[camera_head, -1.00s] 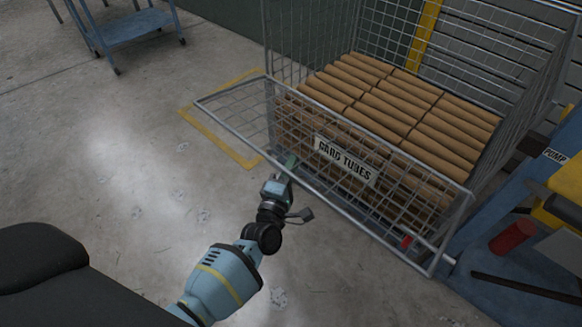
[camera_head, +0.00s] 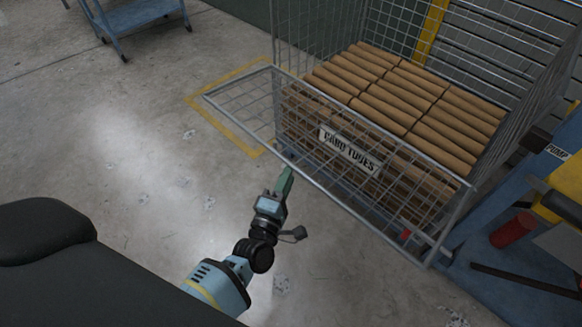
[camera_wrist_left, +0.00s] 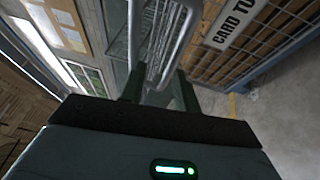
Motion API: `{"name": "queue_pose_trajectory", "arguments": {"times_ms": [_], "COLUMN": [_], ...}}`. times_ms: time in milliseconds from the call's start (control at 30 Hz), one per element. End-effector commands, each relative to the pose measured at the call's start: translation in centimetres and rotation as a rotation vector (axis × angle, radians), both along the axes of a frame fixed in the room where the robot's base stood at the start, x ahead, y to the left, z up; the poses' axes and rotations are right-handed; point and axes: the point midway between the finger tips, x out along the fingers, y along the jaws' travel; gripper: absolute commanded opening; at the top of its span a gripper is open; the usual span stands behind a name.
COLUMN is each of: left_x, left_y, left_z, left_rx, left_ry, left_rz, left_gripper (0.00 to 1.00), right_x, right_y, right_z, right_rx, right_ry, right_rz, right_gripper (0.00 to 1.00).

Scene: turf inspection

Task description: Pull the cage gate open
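The cage gate (camera_head: 408,222) is a grey wire-mesh panel with a tube frame at the front of the cage (camera_head: 300,40). Its left end juts out past the cage's left post, over the floor. In the left wrist view the gate's tubes (camera_wrist_left: 178,45) run away beyond the fingers. My left gripper (camera_head: 286,178) is just in front of the gate's near bar. In the left wrist view my left gripper (camera_wrist_left: 158,92) shows two dark fingers apart, with nothing clearly held between them. Whether a finger touches the gate cannot be told. My right gripper is not in view.
Brown card tubes (camera_head: 400,95) fill the cage behind a "CARD TUBES" sign (camera_head: 349,151). Blue equipment with a red cylinder (camera_head: 513,229) stands close at the right. A blue trolley (camera_head: 135,18) is at the top left. The floor (camera_head: 130,170) left of the gripper is clear.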

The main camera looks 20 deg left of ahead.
Motion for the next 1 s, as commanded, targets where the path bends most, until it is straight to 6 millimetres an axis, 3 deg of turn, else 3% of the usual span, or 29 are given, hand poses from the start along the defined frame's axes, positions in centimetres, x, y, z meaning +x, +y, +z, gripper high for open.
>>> {"name": "queue_pose_trajectory", "arguments": {"times_ms": [467,1000], "left_x": [-0.7,-3.8], "left_y": [-0.1,-0.3], "left_z": [0.0,-0.9], "left_rx": [-0.001,-0.001], "left_ry": [-0.003,0.001], "left_rz": [-0.001,-0.001], "left_gripper": [0.34,0.34], "right_x": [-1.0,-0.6], "right_y": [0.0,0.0], "right_z": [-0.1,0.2], "right_rx": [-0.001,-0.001], "right_ry": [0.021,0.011], "right_rz": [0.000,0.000], "right_gripper": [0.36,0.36]}}
